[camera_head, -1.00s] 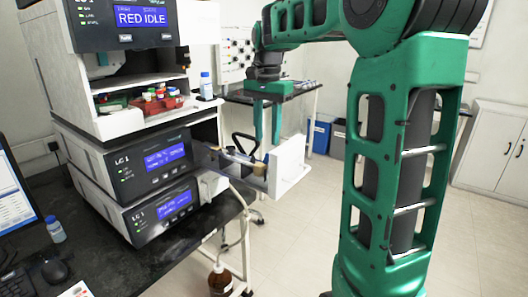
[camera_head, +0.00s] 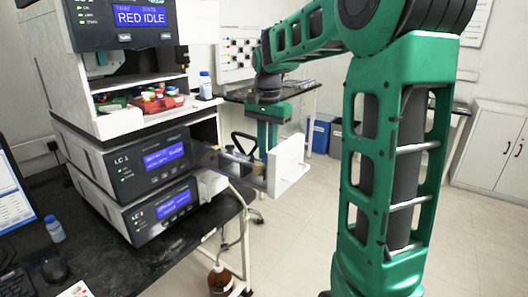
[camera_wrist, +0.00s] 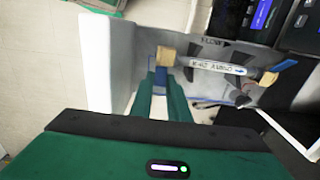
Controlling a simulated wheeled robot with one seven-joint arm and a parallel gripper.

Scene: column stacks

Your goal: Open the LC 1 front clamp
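The LC 1 column tray (camera_head: 236,180) juts out from the LC 1 stack, with a white front panel (camera_head: 290,167). In the wrist view a pale labelled column (camera_wrist: 215,67) lies in the tray (camera_wrist: 125,70), with tan end fittings. A second blue clamp lever (camera_wrist: 285,65) stands out at the far fitting. My gripper (camera_head: 267,137) points down behind the panel. Its green fingers (camera_wrist: 160,80) are apart, one each side of the front clamp's lever; contact is unclear.
The LC 1 modules (camera_head: 152,160) stand left of the tray on a dark bench (camera_head: 190,245). Vials and a blue-capped bottle (camera_head: 205,85) sit on the shelf above. Open floor lies to the right.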

